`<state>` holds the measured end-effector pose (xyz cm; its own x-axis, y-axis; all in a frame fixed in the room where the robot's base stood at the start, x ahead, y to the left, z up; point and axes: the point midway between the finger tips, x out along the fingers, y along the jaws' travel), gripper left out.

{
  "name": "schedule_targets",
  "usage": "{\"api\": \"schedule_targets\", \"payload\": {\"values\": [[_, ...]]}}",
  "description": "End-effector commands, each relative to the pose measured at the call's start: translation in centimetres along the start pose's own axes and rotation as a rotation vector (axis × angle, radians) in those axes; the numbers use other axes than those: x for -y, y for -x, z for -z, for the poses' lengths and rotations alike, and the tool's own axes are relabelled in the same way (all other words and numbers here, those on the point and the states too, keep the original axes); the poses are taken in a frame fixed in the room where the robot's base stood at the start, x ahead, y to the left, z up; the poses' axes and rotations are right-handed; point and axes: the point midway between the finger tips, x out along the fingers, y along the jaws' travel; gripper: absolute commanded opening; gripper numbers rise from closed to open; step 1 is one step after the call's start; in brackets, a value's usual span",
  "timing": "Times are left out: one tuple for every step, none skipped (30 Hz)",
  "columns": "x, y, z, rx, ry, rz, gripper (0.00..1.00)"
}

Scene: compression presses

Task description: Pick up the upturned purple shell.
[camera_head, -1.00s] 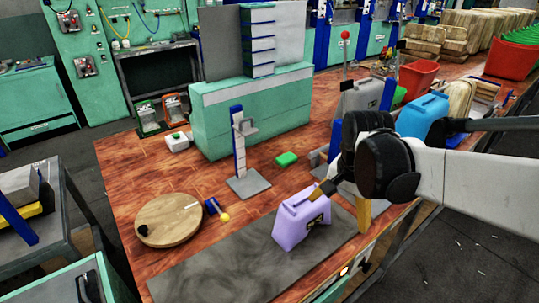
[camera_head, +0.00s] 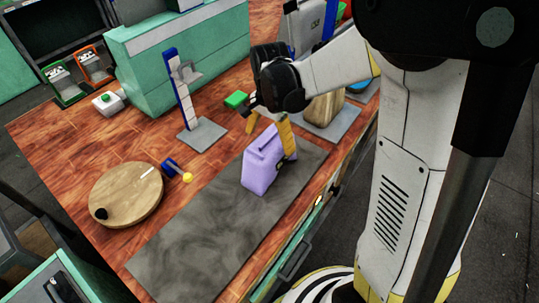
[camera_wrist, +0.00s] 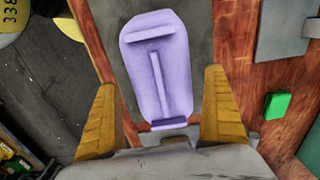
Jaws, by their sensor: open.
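The purple shell (camera_head: 262,165) stands on the grey mat (camera_head: 195,230) near the table's front edge. In the wrist view the shell (camera_wrist: 155,65) shows its top, with a raised bar and a long ridge. My gripper (camera_head: 268,132) is over the shell's far right end in the head view. Its yellow fingers are spread wide. In the wrist view my gripper (camera_wrist: 160,112) has one finger on each side of the shell's near end, with a gap on both sides. The shell is not held. Its underside is hidden.
A round wooden board (camera_head: 126,195) and a small blue item with a yellow knob (camera_head: 187,178) lie left of the shell. A stand with a blue upright (camera_head: 178,85) and a green block (camera_head: 236,100) are behind it. The mat's left part is clear.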

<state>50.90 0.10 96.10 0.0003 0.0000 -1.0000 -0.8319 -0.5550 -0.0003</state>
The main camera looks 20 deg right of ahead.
Motion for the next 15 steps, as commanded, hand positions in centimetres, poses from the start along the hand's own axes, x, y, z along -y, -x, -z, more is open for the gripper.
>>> {"api": "schedule_targets", "payload": {"values": [[0.0,-1.4,0.1,0.000,0.000,0.000,1.00],[0.0,-1.9,0.1,0.000,0.000,0.000,1.00],[0.0,-2.4,0.1,0.000,0.000,0.000,1.00],[0.0,-2.8,0.1,0.000,0.000,0.000,1.00],[0.0,-3.0,0.1,0.000,0.000,0.000,1.00],[0.0,-3.2,0.1,0.000,0.000,0.000,1.00],[0.0,-3.2,0.1,0.000,0.000,0.000,1.00],[0.0,-3.2,0.1,0.000,0.000,0.000,1.00],[0.0,-3.1,0.1,0.000,0.001,0.000,1.00],[0.0,-3.0,0.1,0.000,0.001,0.000,1.00],[0.0,-3.0,0.1,0.000,0.001,0.000,1.00],[0.0,-3.0,0.1,0.000,0.001,0.000,0.97],[0.0,-3.0,0.1,0.000,0.001,0.000,0.88],[0.0,-3.0,0.1,0.000,0.001,0.000,0.79],[0.0,-3.0,0.1,0.000,0.001,0.000,0.66]]}}
